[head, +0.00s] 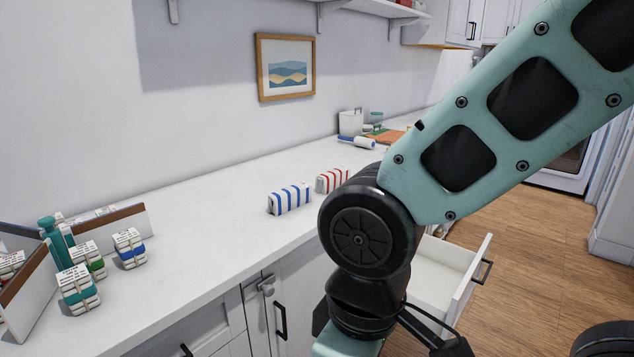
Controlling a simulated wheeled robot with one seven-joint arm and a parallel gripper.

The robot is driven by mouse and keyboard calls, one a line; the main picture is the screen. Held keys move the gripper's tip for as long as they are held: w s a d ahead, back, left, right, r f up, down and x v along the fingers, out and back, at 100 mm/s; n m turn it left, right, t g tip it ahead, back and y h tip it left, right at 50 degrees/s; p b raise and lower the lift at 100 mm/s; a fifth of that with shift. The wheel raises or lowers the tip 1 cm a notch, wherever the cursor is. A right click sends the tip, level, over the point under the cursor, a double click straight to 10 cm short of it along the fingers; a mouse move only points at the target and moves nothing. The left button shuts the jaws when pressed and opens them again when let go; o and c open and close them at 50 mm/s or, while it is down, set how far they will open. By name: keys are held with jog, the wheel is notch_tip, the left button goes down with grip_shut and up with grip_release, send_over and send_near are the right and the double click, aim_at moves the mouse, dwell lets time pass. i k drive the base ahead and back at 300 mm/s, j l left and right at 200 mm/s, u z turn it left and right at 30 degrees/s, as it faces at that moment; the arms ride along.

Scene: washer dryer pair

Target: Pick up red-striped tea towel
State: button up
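The red-striped tea towel (330,181) is a small white folded block with red stripes. It stands on the white countertop (215,215) in the middle of the head view. My arm passes just to its right and may cover part of its right end. A similar blue-striped towel (289,199) stands in front of it and to its left, with a small gap between them. My gripper is not in view; only my arm's links show, large on the right side.
Several small banded bundles (130,249) and a brown-edged tray (113,219) are at the left. A white bin (350,122) and a blue-ended roll (357,142) stand farther back. An open drawer (445,275) juts out below the counter. The counter's middle is clear.

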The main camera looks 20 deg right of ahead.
aim_at(326, 182)
jog(key=i+l+u, duration=0.1)
jog(key=l+u, duration=0.15)
jog(key=u, duration=0.2)
jog(key=l+u, duration=0.25)
jog(key=u, duration=0.2)
jog(key=l+u, duration=0.35)
jog(key=l, duration=0.75)
jog(key=l+u, duration=0.3)
jog(key=l, duration=0.8)
jog(key=k+l, duration=0.1)
jog(key=l, duration=0.5)
jog(key=k+l, duration=0.1)
jog(key=l, duration=1.05)
jog(key=k+l, duration=0.15)
jog(key=l, duration=0.4)
jog(key=u, duration=0.05)
